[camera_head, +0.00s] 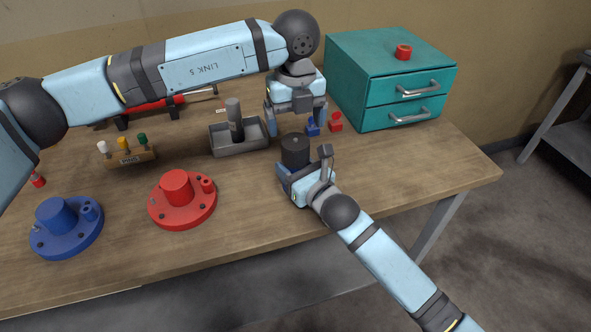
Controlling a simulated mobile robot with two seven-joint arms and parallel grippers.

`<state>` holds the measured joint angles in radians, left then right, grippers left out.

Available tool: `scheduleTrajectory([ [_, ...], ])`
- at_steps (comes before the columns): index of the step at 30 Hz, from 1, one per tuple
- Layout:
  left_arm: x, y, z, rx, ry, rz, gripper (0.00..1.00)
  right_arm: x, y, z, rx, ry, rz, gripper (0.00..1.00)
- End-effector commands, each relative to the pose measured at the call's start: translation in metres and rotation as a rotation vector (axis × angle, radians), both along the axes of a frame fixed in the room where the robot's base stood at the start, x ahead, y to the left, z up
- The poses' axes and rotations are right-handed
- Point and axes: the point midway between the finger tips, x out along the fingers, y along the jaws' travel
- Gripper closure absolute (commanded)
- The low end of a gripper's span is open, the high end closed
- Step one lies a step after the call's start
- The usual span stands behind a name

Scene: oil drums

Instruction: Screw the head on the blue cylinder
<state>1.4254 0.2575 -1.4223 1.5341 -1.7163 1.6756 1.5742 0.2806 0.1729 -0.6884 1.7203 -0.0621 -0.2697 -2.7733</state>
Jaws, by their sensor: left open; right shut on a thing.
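A blue cylinder (58,218) stands upright on a round blue flange at the table's left front, with a smaller blue post beside it. My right gripper (304,163) is shut on a dark, upright cylindrical piece (295,148) near the table's front middle. My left gripper (294,117) is open and points down just behind the dark piece. A small blue part (312,128) sits on the table by its right finger. I cannot tell which piece is the head.
A red flanged cylinder (178,186) stands right of the blue one. A grey tray (222,146) holds a grey cylinder (234,114). A wooden holder (130,158) has coloured handles. A small red part (335,124) lies near a teal drawer cabinet (345,75) topped by a red ring (404,52).

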Motion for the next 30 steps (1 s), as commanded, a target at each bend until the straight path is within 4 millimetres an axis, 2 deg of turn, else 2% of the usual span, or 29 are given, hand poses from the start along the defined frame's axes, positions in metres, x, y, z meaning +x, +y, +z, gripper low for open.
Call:
scheduleTrajectory([
  [8, 0.0, 0.0, -0.018, 0.0, 0.002, -0.001, 0.12, 0.0, 0.0, 0.0, -0.001, 0.001, 0.0, 1.0],
  [18, 0.0, 0.0, -0.069, 0.0, 0.002, 0.0, 0.12, 0.0, 0.0, 0.0, -0.001, 0.001, 0.0, 1.0],
  [21, 0.0, 0.0, -0.078, 0.001, 0.001, 0.0, 0.12, 0.0, 0.0, 0.0, -0.001, 0.001, 0.0, 1.0],
  [30, 0.0, 0.0, -0.08, 0.0, 0.0, -0.001, 0.12, 0.0, 0.0, 0.0, -0.001, 0.001, 0.0, 1.0],
])
